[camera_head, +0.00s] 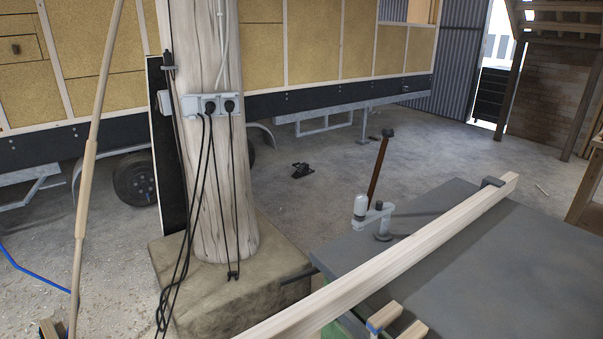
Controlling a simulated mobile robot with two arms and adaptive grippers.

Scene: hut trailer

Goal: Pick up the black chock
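A small black object (302,170) lies on the concrete floor beyond the wooden post, near the middle of the view. It looks like the black chock, but it is small and its exact shape is hard to tell. It stands apart from other things, with bare floor around it. Neither of my grippers is in view.
A thick wooden post (208,140) with sockets and hanging black cables stands on a stone block (215,305) at left. A dark table (480,270) with a long wooden beam (400,260) fills the lower right. The trailer (330,100) stands behind. Open floor (440,150) lies between.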

